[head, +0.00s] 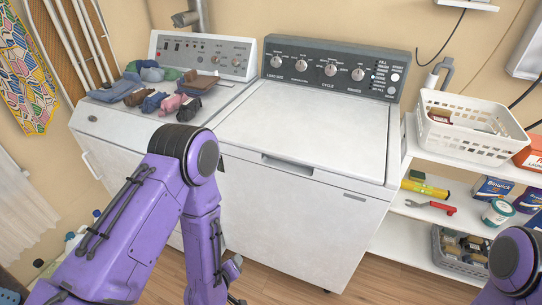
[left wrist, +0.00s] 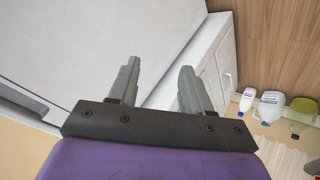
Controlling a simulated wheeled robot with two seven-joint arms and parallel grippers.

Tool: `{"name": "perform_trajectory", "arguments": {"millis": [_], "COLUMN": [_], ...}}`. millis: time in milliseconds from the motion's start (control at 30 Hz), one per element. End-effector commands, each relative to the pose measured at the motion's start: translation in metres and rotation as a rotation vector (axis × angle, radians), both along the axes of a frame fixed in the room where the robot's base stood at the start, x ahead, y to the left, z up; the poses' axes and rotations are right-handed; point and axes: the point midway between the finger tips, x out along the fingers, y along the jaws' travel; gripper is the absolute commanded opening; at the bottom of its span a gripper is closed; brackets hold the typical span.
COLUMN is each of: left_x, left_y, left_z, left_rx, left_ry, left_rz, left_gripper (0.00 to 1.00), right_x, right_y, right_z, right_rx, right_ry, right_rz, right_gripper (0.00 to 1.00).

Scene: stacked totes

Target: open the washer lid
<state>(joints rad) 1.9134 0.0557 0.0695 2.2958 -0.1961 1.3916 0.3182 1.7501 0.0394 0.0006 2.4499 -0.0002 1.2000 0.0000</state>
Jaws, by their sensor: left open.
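The white washer (head: 290,215) stands in the middle of the head view, with a dark control panel at its back. Its lid (head: 310,125) lies flat and shut. A recessed grip (head: 287,164) shows at the lid's front edge. My left arm reaches down in front of the machines, left of the washer's front. My left gripper (left wrist: 158,75) shows in the left wrist view with its two grey fingers apart and nothing between them. A large pale surface lies beyond the fingers; I cannot tell which machine it belongs to. My right gripper is out of view.
A second white machine (head: 98,125) stands left of the washer, with folded clothes (head: 155,88) on top. White shelves (head: 405,235) at right hold a basket (head: 470,140), boxes and tools. Several bottles (left wrist: 268,107) stand on the floor. The washer lid's top is clear.

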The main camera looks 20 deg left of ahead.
Motion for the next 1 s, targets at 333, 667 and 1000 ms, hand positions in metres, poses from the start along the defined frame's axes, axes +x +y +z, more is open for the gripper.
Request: {"name": "perform_trajectory", "arguments": {"millis": [333, 667, 1000], "left_x": [0.199, 0.261, 0.305], "left_y": [-0.060, -0.063, -0.065], "left_z": [0.196, 0.205, 0.201], "left_rx": [-0.709, -0.734, -0.731], "left_ry": [-0.786, -0.803, -0.798], "left_rz": [0.116, 0.118, 0.118], "left_gripper": [0.49, 0.49, 0.49], "right_x": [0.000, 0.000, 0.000], "right_y": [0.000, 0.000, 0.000], "right_z": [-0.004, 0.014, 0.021], "right_rx": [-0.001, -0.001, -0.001], "right_ry": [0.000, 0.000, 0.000], "right_rz": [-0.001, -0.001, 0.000], "right_gripper": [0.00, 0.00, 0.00]}}
